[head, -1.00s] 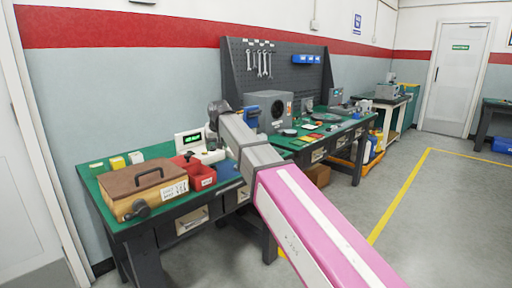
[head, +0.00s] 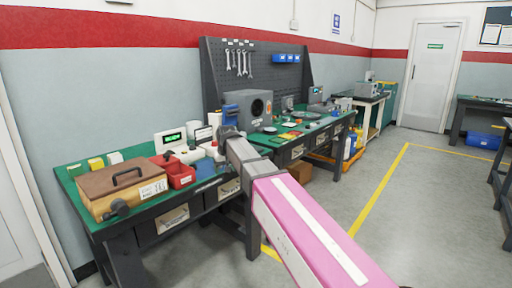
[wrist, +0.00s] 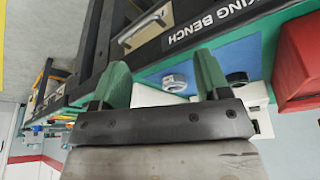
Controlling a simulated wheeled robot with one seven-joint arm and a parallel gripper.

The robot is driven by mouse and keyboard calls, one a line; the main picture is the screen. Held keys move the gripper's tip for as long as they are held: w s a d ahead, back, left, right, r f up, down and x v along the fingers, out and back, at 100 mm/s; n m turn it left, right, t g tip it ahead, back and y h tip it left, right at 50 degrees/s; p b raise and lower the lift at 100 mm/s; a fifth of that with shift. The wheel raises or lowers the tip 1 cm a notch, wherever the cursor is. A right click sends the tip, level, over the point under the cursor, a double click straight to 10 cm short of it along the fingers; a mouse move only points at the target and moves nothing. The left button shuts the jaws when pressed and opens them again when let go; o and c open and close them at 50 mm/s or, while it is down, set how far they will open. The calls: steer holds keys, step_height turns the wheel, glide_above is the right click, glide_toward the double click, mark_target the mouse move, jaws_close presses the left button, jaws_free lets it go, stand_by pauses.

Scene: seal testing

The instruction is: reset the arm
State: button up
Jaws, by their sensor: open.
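My arm (head: 292,215), with pink and grey links, reaches from the lower right toward the bench in the head view. My gripper (wrist: 162,64) shows in the wrist view as two green fingers set well apart, with nothing held between them. Beyond the fingers lie a blue mat (wrist: 226,62) and a metal nut (wrist: 174,82). In the head view the arm's dark end is over the back of the bench, and the fingers cannot be made out there.
A grey machine (head: 250,105) stands behind the arm's end. Open floor (head: 400,215) with a yellow line lies to the right.

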steer(key=s+d+f+m+g, duration=0.1)
steer(key=s+d+f, duration=0.5)
steer(key=d+f, duration=0.3)
steer(key=s+d+f+m+g, duration=0.1)
steer(key=s+d+f+m, duration=0.1)
steer(key=s+d+f, duration=0.5)
steer(key=s+d+f+m+g+h, duration=0.1)
steer(key=s+d+f, duration=0.6)
steer(key=d+f, duration=0.4)
steer(key=d, duration=0.5)
steer(key=shift+d+f, duration=0.15)
steer(key=shift+f, duration=0.25)
